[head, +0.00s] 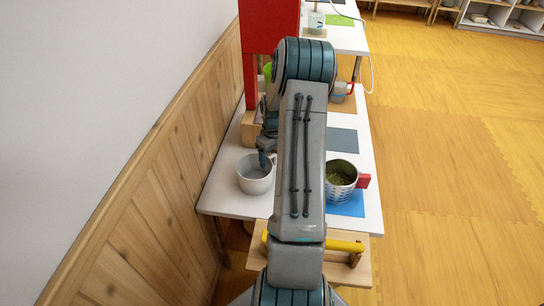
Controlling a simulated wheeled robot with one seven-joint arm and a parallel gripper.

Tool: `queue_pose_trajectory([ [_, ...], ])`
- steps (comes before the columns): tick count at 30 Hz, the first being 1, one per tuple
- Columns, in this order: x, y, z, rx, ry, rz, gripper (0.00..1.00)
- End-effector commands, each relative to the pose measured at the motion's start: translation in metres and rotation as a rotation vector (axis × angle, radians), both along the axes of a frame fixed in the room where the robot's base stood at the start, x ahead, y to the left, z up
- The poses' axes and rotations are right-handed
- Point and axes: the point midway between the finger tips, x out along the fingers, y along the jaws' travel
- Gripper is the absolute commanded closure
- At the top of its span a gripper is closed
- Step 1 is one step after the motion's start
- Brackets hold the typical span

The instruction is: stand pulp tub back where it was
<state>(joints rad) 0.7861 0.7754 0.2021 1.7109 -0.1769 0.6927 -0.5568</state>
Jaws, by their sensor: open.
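Two vessels stand near the close end of the white table (226,190), and I cannot tell for sure which is the pulp tub. A plain light grey tub (256,184) stands upright on the left, on bare table. A patterned grey-and-white vessel (340,191) with a red handle and green contents stands on a blue mat (348,209) to the right. My gripper (266,160) is at the plain tub's far rim, fingers pointing down; my arm hides part of it. It looks open, and I cannot tell whether it touches the tub.
A bare grey mat (342,140) lies beyond the patterned vessel. A red upright housing (268,25) stands on the table's left side. A cup with a red handle (338,92) stands farther back. A wooden wall (150,180) borders the left; open floor (450,180) lies right.

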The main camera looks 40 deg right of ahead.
Motion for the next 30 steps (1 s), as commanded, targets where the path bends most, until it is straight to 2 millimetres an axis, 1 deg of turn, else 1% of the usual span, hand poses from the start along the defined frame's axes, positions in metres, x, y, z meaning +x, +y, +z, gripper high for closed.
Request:
queue_pose_trajectory([
  [3,0.000,0.000,0.007,0.000,0.000,0.000,0.31],
  [30,0.000,-0.001,0.040,0.000,0.000,0.001,0.31],
])
